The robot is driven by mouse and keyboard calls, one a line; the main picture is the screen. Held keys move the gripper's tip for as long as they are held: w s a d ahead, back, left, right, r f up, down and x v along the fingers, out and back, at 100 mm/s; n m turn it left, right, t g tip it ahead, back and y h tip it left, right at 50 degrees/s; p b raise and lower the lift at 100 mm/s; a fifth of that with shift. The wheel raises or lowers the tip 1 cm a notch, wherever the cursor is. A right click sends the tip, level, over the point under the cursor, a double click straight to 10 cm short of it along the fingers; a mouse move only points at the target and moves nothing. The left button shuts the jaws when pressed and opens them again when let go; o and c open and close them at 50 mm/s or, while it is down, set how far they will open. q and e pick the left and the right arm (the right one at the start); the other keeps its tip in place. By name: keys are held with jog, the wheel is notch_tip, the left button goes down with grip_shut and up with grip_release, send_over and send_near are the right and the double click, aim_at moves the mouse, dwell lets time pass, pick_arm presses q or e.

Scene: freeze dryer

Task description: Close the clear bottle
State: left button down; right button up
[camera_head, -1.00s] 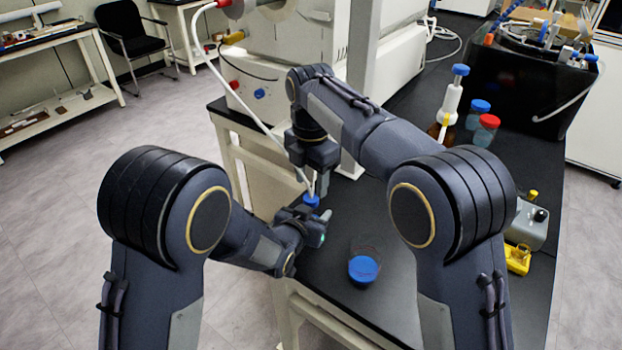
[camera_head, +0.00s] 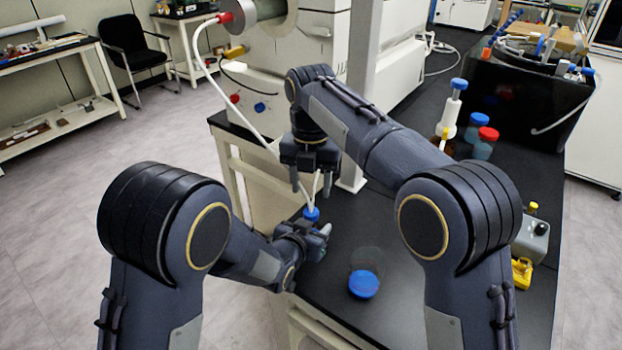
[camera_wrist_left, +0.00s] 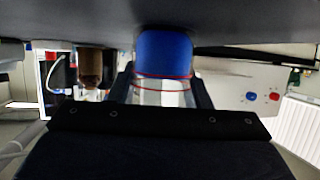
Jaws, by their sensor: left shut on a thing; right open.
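The clear bottle (camera_head: 364,284) stands on the black bench top in the head view, its lower part bright blue and its upper wall transparent with no cap seen on it. It also shows in the left wrist view (camera_wrist_left: 165,52), which appears upside down, with red rings round its clear part. My left gripper (camera_head: 322,238) is shut, left of and behind the bottle. A blue cap (camera_head: 311,214) with a white tube above it sits at its fingers; the exact grip is hidden. My right gripper (camera_head: 312,190) is open, pointing down just above the cap.
A white machine (camera_head: 310,70) with a white hose (camera_head: 203,75) stands behind. At the back right are a blue-capped bottle (camera_head: 476,127), a red-capped bottle (camera_head: 484,148) and a white dispenser (camera_head: 453,108). A yellow item (camera_head: 521,272) lies right. Bench is clear around the bottle.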

aim_at(311, 211)
notch_tip(311, 211, down, 7)
jog(key=shift+f, duration=0.1)
dwell(0.3)
jog(key=c, duration=1)
jog(key=m, duration=0.6)
jog(key=shift+m, duration=0.4)
jog(key=o, duration=1.1)
jog(key=shift+c, duration=0.2)
